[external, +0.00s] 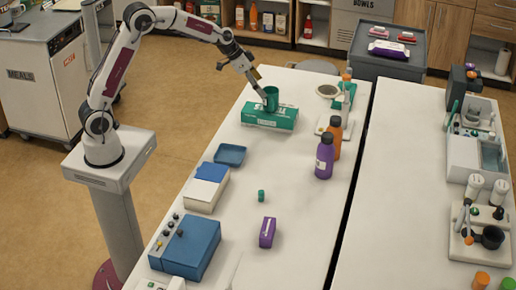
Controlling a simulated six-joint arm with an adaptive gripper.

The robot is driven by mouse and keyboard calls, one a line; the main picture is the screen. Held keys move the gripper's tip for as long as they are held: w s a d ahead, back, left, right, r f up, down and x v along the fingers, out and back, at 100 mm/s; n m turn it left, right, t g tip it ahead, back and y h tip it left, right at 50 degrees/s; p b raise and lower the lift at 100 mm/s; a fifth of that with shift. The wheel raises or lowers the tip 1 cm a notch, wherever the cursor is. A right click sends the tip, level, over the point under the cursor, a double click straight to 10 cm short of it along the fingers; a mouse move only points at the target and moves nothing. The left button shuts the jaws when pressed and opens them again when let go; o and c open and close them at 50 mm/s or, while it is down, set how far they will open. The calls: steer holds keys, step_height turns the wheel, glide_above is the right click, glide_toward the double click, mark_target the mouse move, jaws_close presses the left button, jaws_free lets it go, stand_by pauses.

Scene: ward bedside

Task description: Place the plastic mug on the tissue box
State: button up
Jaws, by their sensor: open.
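The plastic mug (272,99) is dark green and stands upright on top of the tissue box, near the middle of its upper face. The tissue box (270,117) is green with white lettering and a pale top, and lies at the far left part of the white table. My gripper (263,99) is open at the mug's left side, with its fingertips by the mug's rim and wall. Whether a finger touches the mug or reaches inside it is too small to tell.
A purple bottle (324,157) and an orange bottle (335,134) stand right of the tissue box. A blue tray (230,155), a blue box unit (186,248), a small green item (261,196) and a purple box (267,232) are nearer. The table's middle is mostly clear.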

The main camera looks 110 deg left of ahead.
steer(key=shift+v, duration=1.8)
steer(key=shift+d, duration=0.1)
steer(key=s+d+r+m+h, duration=0.1)
steer(key=s+d+r, duration=0.15)
steer(key=d, duration=0.65)
steer(key=s+d+r+m, duration=0.1)
steer(key=d+r, duration=0.3)
steer(key=d, duration=0.6)
steer(key=s+d+r+m+h, duration=0.1)
steer(key=s+d+r, duration=0.15)
steer(key=d, duration=0.65)
steer(key=s+d+f+m, duration=0.2)
steer(key=s+d, duration=1.2)
steer(key=s, duration=0.4)
steer(key=shift+s+d+f+h, duration=0.2)
steer(key=shift+d+h, duration=0.05)
steer(key=shift+h, duration=0.05)
